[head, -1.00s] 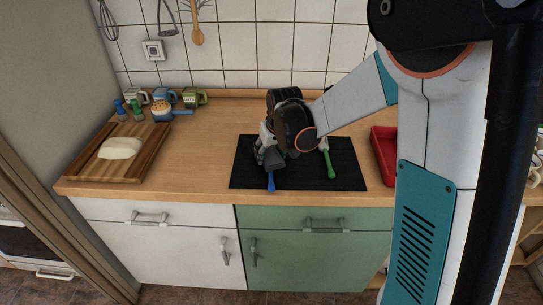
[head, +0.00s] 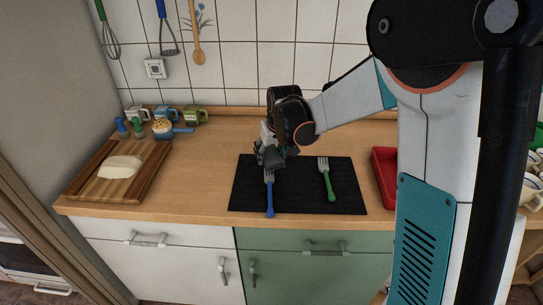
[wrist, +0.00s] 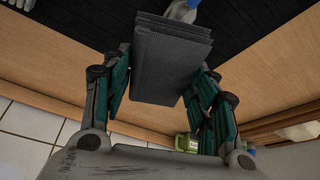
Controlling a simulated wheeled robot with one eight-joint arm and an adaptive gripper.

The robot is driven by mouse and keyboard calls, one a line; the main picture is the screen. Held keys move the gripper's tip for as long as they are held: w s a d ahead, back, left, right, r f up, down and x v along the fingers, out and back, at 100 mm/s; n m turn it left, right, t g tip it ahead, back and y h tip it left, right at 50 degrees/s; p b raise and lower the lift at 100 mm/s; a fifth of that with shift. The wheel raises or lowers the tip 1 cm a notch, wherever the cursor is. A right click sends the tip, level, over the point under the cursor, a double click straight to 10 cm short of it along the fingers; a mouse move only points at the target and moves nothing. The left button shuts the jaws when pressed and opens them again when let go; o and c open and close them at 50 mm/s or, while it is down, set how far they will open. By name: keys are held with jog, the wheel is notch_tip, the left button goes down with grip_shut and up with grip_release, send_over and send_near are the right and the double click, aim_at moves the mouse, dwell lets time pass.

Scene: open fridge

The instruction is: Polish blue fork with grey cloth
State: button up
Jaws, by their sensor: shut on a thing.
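The blue fork (head: 270,199) lies on a black mat (head: 298,200) on the counter, handle toward the front edge. My gripper (head: 268,155) is over the tines end of the fork, at the mat's back edge. In the wrist view its fingers (wrist: 162,82) are shut on the grey cloth (wrist: 170,58), a folded ribbed stack. A small part of the blue fork (wrist: 184,11) shows just beyond the cloth. I cannot tell whether the cloth touches the fork. The tips of the tines are hidden.
A green fork (head: 328,182) lies on the mat to the right. A red tray (head: 385,172) stands right of the mat. A cutting board (head: 150,178) with dough (head: 121,167) is at left. Several mugs, including a green one (head: 195,116), stand at the back. Counter between board and mat is clear.

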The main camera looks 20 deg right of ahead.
aim_at(269, 151)
jog(key=shift+s+r+p, duration=0.1)
jog(key=shift+r+p, duration=0.9)
jog(key=shift+r, duration=0.8)
